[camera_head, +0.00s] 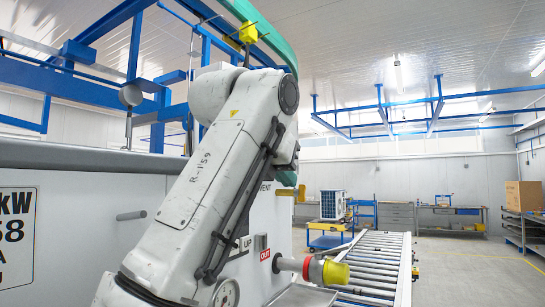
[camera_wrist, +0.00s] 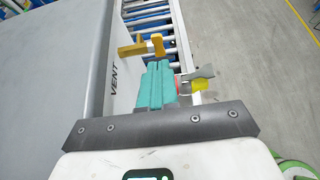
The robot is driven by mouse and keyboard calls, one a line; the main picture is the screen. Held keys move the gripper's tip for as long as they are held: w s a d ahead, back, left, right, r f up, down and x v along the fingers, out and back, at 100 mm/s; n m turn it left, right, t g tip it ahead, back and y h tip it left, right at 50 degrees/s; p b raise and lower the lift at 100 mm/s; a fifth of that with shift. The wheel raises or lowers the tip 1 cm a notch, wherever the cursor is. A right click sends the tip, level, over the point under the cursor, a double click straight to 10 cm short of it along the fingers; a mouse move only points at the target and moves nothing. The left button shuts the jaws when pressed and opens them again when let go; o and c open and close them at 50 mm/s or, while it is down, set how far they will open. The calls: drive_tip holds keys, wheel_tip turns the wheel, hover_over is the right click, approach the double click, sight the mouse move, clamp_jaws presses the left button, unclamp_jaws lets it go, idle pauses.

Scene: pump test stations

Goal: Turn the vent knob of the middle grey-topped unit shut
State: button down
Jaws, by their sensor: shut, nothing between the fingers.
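In the wrist view the yellow vent knob (camera_wrist: 140,48) sticks out from the side of a grey-topped unit (camera_wrist: 45,70), beside the black word VENT. In the head view my white arm hides most of the unit's side (camera_head: 262,215) and the knob is not clear.
An outlet pipe with a red collar (camera_head: 314,270) and yellow cap (camera_head: 336,273) juts from the unit below; the cap also shows right of my fingers (camera_wrist: 200,86). A roller conveyor (camera_head: 370,262) runs beyond. Open floor (camera_head: 465,270) lies to the right.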

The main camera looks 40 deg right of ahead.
sight(302, 192)
drive_tip(key=shift+w+d+f+p, duration=0.2)
drive_tip(key=shift+w+d, duration=0.05)
drive_tip(key=shift+d, duration=0.5)
drive_tip(key=shift+w+d+f+p, duration=0.2)
drive_tip(key=shift+d+p, duration=0.05)
drive_tip(key=shift+d, duration=0.5)
drive_tip(key=shift+w+d+f+p, duration=0.2)
drive_tip(key=shift+w+d, duration=0.05)
drive_tip(key=shift+d, duration=0.5)
drive_tip(key=shift+w+d+r+g+y+p, duration=0.15)
drive_tip(key=shift+r+g+y+p, duration=0.15)
drive_tip(key=shift+y+p, duration=0.4)
drive_tip(key=shift+d+r, duration=0.1)
drive_tip(key=shift+p, duration=0.35)
drive_tip(key=shift+w+d+r, duration=0.2)
drive_tip(key=shift+d+r, duration=0.1)
drive_tip(key=shift+d, duration=0.3)
drive_tip(key=shift+w+d+r, duration=0.1)
drive_tip(key=shift+d, duration=0.1)
drive_tip(key=shift+w+d, duration=0.1)
drive_tip(key=shift+d, duration=0.2)
drive_tip(key=shift+w+d, duration=0.25)
drive_tip(key=shift+d, duration=0.5)
